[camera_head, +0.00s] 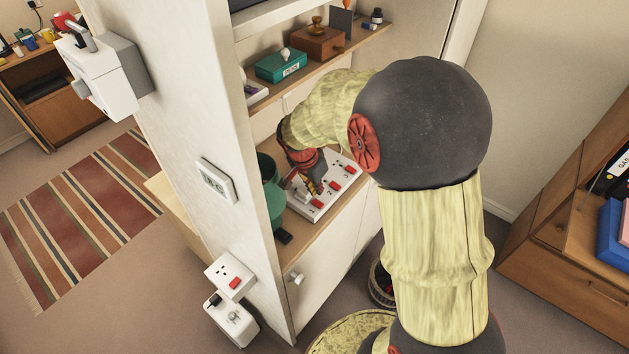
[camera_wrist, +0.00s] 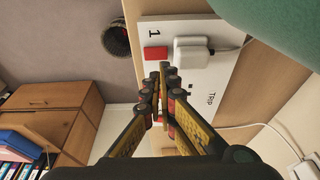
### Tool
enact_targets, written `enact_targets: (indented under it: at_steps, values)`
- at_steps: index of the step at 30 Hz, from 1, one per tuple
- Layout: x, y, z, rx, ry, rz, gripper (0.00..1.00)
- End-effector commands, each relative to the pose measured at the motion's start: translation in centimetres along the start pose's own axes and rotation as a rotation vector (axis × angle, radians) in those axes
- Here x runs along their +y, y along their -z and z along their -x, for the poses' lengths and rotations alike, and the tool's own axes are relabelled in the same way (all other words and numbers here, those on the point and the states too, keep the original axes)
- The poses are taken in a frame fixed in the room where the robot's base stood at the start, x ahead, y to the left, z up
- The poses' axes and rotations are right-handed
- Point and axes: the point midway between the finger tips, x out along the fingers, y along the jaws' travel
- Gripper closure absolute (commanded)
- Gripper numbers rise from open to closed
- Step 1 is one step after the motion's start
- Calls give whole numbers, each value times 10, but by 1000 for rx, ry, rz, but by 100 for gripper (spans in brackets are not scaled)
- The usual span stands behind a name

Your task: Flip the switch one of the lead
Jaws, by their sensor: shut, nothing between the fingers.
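The lead is a white multi-socket strip (camera_head: 304,209) with several red switches, lying on the lower shelf. In the wrist view the strip (camera_wrist: 215,80) shows a "1" at one end. The red switch one (camera_wrist: 155,53) sits beside that number, with a white plug (camera_wrist: 190,50) next to it. My gripper (camera_wrist: 160,72) is shut and empty, its fingertips just below the switch in the picture. I cannot tell whether they touch the strip. In the head view my gripper (camera_head: 311,184) is over the strip and hides part of it.
A green object (camera_head: 273,196) stands close to the strip on the left and fills the top right of the wrist view. A white side panel (camera_head: 195,130) rises left of the shelf. Above is a shelf with a teal box (camera_head: 281,65) and a wooden box (camera_head: 318,43).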

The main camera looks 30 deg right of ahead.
Motion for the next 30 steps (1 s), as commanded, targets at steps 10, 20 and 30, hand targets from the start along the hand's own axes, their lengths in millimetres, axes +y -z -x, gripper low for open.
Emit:
enact_targets:
  at_steps: [10,20,30]
  values:
    - [0,-9,-27,0,0,1,100]
    - [0,-9,-27,0,1,1,100]
    - [-3,-11,-35,0,0,1,100]
